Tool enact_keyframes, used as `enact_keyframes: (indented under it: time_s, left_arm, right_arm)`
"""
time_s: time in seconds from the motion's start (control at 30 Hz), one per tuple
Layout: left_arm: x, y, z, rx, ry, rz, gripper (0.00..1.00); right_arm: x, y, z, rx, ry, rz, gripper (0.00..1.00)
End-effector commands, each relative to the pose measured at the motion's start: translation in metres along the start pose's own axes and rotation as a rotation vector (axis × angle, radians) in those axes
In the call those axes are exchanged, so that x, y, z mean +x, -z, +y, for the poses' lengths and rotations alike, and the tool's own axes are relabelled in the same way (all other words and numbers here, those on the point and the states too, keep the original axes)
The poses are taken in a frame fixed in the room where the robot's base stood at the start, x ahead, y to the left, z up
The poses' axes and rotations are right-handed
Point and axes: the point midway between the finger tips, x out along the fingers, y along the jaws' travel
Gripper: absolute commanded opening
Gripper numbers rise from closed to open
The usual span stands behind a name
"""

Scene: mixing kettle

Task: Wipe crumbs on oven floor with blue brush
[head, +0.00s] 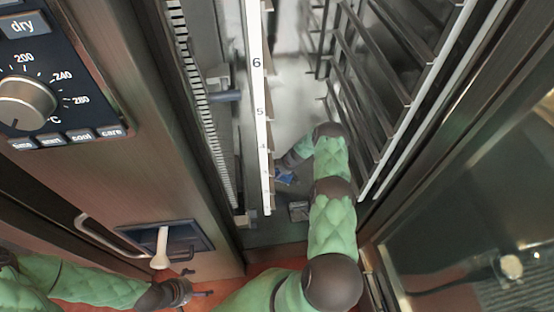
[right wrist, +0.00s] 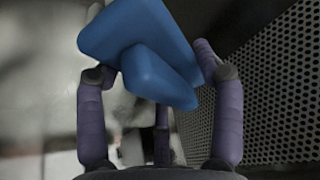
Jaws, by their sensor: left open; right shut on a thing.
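The blue brush (right wrist: 140,35) is between the two purple fingers of my right gripper (right wrist: 153,65) in the right wrist view. My right gripper is shut on it. In the head view my green right arm reaches into the open oven, and a small blue part of the brush (head: 286,177) shows beside the rack rail. The right fingers are mostly hidden there. My left gripper (head: 188,292) is open and empty, low outside the oven near the front panel. Pale inner oven surfaces (head: 292,115) show beyond the arm. I cannot make out crumbs, or whether the brush touches the floor.
A white numbered rail (head: 258,110) stands left of my right arm. Metal rack bars (head: 372,80) line the right side. The control panel (head: 50,75) with a knob is at left. A perforated metal wall (right wrist: 280,85) is close to the right gripper's right finger.

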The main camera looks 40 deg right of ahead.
Motion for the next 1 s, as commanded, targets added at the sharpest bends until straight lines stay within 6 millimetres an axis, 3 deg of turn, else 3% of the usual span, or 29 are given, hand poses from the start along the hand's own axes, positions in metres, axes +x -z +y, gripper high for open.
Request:
enact_keyframes:
  time_s: [0.27,0.8,1.0]
  left_arm:
    - [0.004,-0.001,-0.002,-0.001,0.0,-0.002,0.92]
    - [0.033,0.001,-0.012,-0.001,0.0,-0.001,0.92]
    - [0.036,0.001,-0.013,0.0,0.0,-0.001,0.92]
  right_arm:
    - [0.007,-0.003,-0.001,0.001,0.001,0.0,0.23]
    - [0.051,-0.022,0.0,0.001,-0.001,0.0,0.23]
    - [0.056,-0.024,0.001,0.0,-0.002,0.0,0.23]
